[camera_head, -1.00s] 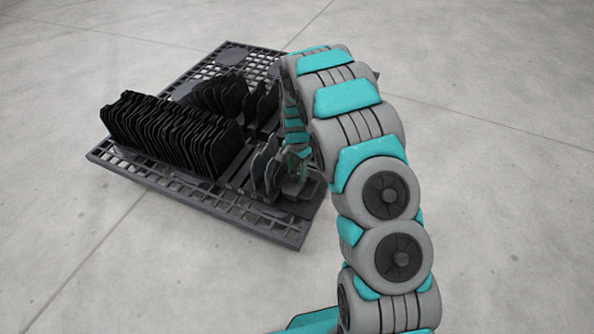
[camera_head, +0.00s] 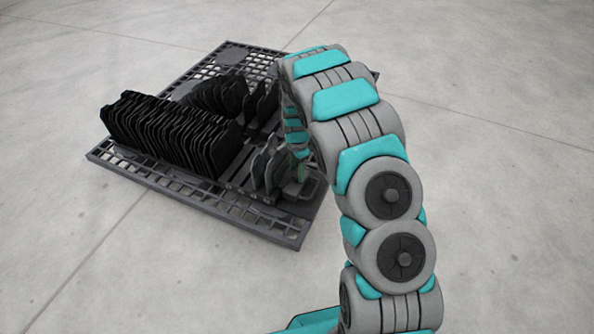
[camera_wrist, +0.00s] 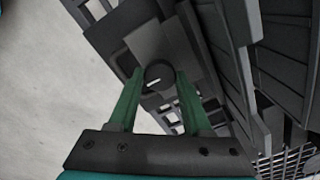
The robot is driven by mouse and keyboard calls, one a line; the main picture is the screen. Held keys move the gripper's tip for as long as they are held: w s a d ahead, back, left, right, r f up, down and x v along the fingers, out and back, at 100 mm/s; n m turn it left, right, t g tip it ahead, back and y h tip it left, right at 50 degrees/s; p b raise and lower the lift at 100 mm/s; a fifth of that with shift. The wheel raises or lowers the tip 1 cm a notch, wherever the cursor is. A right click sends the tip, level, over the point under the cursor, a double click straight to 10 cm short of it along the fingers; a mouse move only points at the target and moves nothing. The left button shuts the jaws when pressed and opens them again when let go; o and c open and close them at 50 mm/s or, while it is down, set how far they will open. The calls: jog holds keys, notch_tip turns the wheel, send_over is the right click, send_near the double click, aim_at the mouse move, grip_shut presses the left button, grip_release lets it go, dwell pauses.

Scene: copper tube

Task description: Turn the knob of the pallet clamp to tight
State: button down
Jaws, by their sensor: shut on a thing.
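The pallet clamp's knob (camera_wrist: 158,75) is dark and round with a light mark on its face. In the wrist view it sits between the fingertips of my gripper (camera_wrist: 157,82), whose two green fingers are shut on it. The clamp body (camera_wrist: 118,40) is dark grey and lies around and beyond the knob. In the head view my gripper (camera_head: 299,172) is at the right front part of the pallet (camera_head: 285,230), partly hidden by my arm. The knob cannot be made out in the head view.
A long row of black plates (camera_head: 170,135) stands upright on the pallet left of my gripper. A few more plates (camera_head: 268,168) stand close beside the gripper. Bare concrete floor (camera_head: 480,130) lies open around the pallet.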

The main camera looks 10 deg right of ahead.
aim_at(297, 173)
jog(key=shift+c, duration=1.7)
grip_release()
notch_tip(297, 173, up, 8)
jog(key=shift+f, duration=0.25)
jog(key=shift+r, duration=0.15)
